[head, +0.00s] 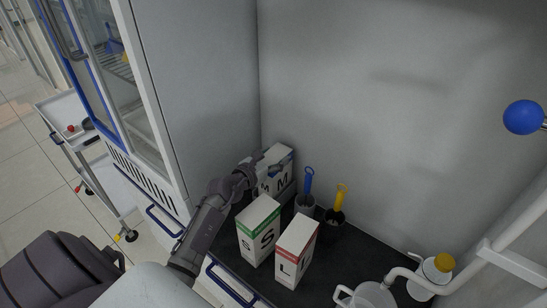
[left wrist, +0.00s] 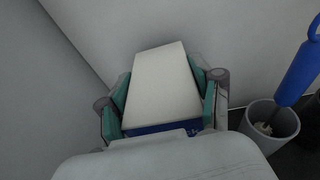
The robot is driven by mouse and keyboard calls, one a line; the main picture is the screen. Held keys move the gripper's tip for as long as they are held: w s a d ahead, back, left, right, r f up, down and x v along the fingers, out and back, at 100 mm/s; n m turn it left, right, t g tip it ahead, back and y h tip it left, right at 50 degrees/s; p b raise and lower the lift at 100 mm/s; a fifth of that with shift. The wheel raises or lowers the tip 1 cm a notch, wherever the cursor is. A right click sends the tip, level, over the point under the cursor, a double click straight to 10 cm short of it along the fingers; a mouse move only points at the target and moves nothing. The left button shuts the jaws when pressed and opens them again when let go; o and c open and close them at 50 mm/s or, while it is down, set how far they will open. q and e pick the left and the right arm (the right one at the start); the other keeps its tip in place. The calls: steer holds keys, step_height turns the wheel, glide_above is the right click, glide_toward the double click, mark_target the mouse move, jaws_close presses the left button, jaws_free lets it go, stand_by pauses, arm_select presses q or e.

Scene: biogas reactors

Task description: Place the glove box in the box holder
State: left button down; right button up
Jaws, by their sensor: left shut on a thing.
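My left gripper (head: 266,167) is shut on the glove box marked M (head: 284,177), at the back left corner of the dark counter. In the left wrist view the white top of this box (left wrist: 160,85) sits between the teal finger pads, with a blue band along its near side. A grey part shows low beside the M box in the head view; I cannot tell whether it is the box holder or whether the box rests in it. My right gripper is out of view.
A blue-handled brush (head: 308,182) and a yellow-handled brush (head: 341,198) stand in pots right of the M box. A tall cabinet wall (head: 200,90) is close on the left.

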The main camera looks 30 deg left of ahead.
arm_select(q)
steer(key=shift+c, duration=0.8)
jaws_free()
steer(key=shift+f, duration=0.1)
steer(key=shift+r, duration=0.2)
steer(key=s+r+b, duration=0.2)
steer(key=s, duration=0.9)
steer(key=shift+s+a, duration=0.2)
steer(key=shift+s, duration=0.2)
steer(key=shift+r, duration=0.1)
